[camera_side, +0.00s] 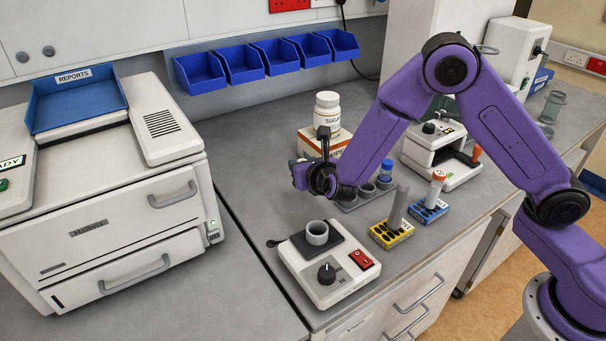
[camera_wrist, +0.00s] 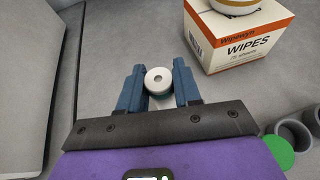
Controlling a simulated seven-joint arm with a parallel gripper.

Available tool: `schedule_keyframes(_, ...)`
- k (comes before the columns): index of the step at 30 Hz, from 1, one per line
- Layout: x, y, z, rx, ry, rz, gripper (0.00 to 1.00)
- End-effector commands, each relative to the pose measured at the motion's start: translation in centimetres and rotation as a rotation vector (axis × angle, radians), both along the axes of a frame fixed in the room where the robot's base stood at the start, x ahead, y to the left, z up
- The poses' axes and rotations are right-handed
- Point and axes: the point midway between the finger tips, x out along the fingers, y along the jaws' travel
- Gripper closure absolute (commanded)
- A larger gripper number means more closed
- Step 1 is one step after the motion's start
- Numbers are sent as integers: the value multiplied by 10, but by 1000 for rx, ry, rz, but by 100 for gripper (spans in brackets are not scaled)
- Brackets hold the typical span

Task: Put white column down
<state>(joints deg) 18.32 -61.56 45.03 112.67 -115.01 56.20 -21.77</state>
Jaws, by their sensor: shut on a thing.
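The white column (camera_wrist: 158,76) shows end-on in the wrist view, as a round white top with a hole in it and a teal band below. My gripper (camera_wrist: 160,86) is shut on it, with one blue finger on each side. In the side view my gripper (camera_side: 301,175) hangs over the left part of the bench, in front of the wipes box; the column cannot be made out there. Whether the column's lower end touches the bench is hidden.
The wipes box (camera_side: 314,143) with a white bottle (camera_side: 327,115) on it stands behind my gripper. A grey rack (camera_side: 366,195), a yellow rack (camera_side: 391,235) and a blue rack (camera_side: 429,211) stand to the right. A mixer (camera_side: 325,280) is in front. Bare bench lies left.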

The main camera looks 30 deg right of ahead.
Motion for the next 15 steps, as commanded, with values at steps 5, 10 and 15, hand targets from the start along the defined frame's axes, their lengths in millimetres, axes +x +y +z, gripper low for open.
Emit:
schedule_keyframes(5,-1,0,-23,-3,4,0,96)
schedule_keyframes(10,-2,0,-27,0,1,1,96)
schedule_keyframes(15,-1,0,-27,-1,1,0,96)
